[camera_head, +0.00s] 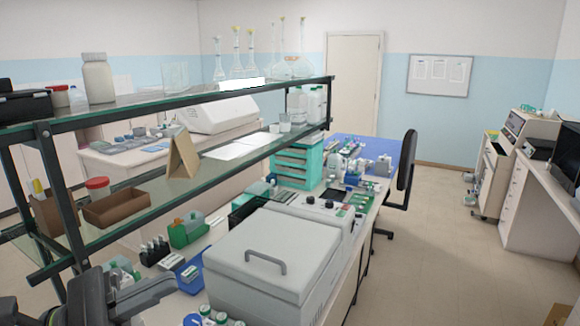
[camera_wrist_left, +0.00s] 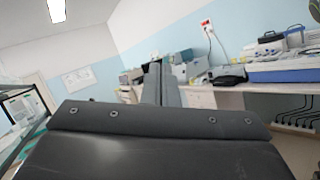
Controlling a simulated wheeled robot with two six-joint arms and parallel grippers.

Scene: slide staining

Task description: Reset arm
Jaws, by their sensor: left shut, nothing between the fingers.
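My left gripper (camera_head: 155,290) shows at the bottom left of the head view, dark and grey, low in front of the shelf rack. Its fingers are shut with nothing between them. In the left wrist view the closed fingers (camera_wrist_left: 158,82) stand up behind the dark gripper body, against the far wall and a bench. My right gripper is in neither view.
A large white lidded machine (camera_head: 270,258) stands on the bench right of the gripper. A blue holder (camera_head: 190,276) and green-and-white bottles (camera_head: 212,318) are close by. The glass shelf rack (camera_head: 150,205) rises above. The floor (camera_head: 450,240) at right is open.

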